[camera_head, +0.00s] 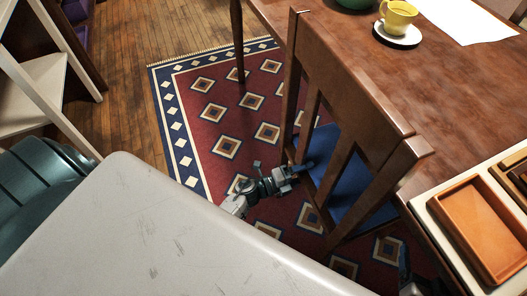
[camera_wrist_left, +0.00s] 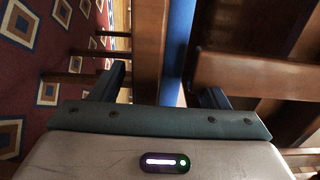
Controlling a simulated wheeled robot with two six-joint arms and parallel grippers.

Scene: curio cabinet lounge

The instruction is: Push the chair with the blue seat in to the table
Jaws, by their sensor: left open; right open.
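The wooden chair (camera_head: 355,85) with the blue seat (camera_head: 343,172) stands at the table (camera_head: 455,75), its slatted back towards me. The seat's far part reaches under the table edge. My left gripper (camera_head: 298,172) is open at the chair's back, beside the left post low down. In the left wrist view, a wooden upright of the chair (camera_wrist_left: 150,45) and a strip of blue seat (camera_wrist_left: 180,45) show between the spread fingers; contact cannot be told. My right gripper (camera_head: 405,268) is open and only partly visible at the bottom, near the chair's right side.
A patterned rug (camera_head: 205,105) lies under the chair. A white shelf (camera_head: 45,80) stands at left. Open floor lies between shelf and table.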

